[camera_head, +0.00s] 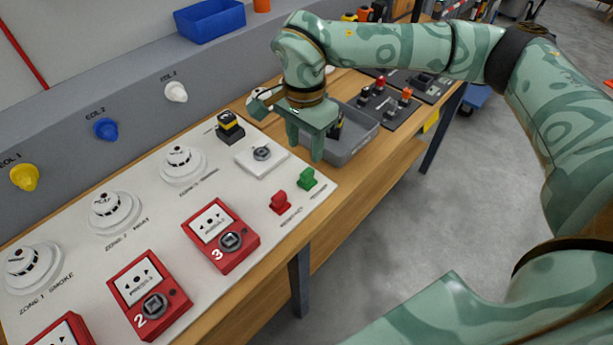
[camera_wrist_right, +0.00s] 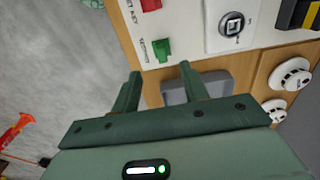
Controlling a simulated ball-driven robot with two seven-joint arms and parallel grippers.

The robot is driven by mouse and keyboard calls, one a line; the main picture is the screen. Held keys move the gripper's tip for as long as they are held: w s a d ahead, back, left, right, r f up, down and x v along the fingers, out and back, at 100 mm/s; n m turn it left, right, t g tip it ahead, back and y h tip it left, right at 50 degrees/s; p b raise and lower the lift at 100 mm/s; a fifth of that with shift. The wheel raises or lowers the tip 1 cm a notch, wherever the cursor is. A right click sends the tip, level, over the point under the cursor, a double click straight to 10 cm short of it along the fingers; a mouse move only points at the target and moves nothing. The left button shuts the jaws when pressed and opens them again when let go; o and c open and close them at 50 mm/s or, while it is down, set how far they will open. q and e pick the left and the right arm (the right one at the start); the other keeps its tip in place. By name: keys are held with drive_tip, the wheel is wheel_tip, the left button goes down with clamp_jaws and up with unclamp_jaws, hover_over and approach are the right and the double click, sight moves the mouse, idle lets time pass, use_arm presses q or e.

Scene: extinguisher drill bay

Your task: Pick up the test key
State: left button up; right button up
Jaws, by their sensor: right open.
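A small green key (camera_head: 307,179) stands at the panel's right front corner, beside a red key (camera_head: 280,202). In the right wrist view the green key (camera_wrist_right: 162,49) lies beyond the fingertips, between their lines, with a blurred label beside it. I take the green one as the test key, though the head view label is too small to read. My right gripper (camera_head: 304,146) is open and empty, just behind the green key and apart from it. In the wrist view, its two fingers (camera_wrist_right: 160,72) are spread. My left gripper is not in view.
The white panel (camera_head: 95,270) bears detectors, red call points (camera_head: 221,237) and a key switch plate (camera_head: 262,155). A grey tray (camera_head: 368,128) stands right beside my right gripper. A blue bin (camera_head: 209,22) sits on the ledge. The front floor is open.

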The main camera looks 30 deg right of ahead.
sight(308, 170)
wheel_tip(308, 170, down, 5)
drive_tip(key=shift+r+b, duration=0.15)
drive_tip(key=shift+b, duration=0.2)
drive_tip(key=f, duration=0.1)
drive_tip(key=f+b, duration=0.1)
drive_tip(key=f, duration=0.1)
drive_tip(key=d+f, duration=0.1)
drive_tip(key=f, duration=0.1)
drive_tip(key=shift+w+f, duration=0.1)
drive_tip(key=shift+w, duration=0.15)
clamp_jaws()
